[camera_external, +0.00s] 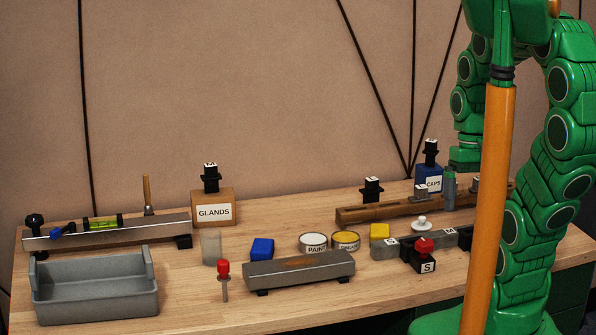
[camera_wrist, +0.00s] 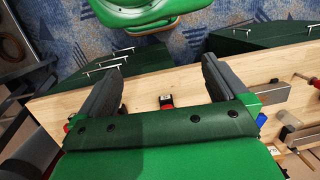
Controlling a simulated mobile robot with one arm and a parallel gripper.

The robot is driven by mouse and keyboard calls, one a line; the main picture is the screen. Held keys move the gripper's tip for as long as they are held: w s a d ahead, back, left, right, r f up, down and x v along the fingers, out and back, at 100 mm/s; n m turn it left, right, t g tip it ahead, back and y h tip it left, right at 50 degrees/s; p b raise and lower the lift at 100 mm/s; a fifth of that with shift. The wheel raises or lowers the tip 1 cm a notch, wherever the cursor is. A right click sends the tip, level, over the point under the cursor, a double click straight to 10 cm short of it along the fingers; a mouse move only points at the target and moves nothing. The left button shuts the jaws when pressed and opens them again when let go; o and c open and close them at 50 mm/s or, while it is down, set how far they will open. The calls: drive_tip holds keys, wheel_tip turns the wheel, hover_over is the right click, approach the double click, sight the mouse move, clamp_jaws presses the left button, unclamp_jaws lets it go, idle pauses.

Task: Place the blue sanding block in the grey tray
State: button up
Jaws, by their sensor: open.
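The blue sanding block (camera_external: 262,249) lies on the wooden bench in the external view, behind the left end of a long grey bar. A small blue patch beside my right finger in the wrist view looks like this block (camera_wrist: 262,119), partly hidden. The grey tray (camera_external: 95,303) stands at the bench's front left, to the left of the block; its inside looks empty as far as it shows. My gripper (camera_wrist: 162,75) is open, its fingers wide apart with nothing held, above the bench.
A red-knobbed S block (camera_external: 423,258) is at right. Bare wood lies before the bar.

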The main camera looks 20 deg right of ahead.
drive_tip(key=shift+s+d+r+h, duration=0.15)
drive_tip(key=shift+d+r+h, duration=0.15)
drive_tip(key=shift+d, duration=0.45)
drive_tip(key=shift+s+d+r, duration=0.15)
drive_tip(key=shift+d, duration=0.3)
drive_tip(key=shift+c, duration=1.4)
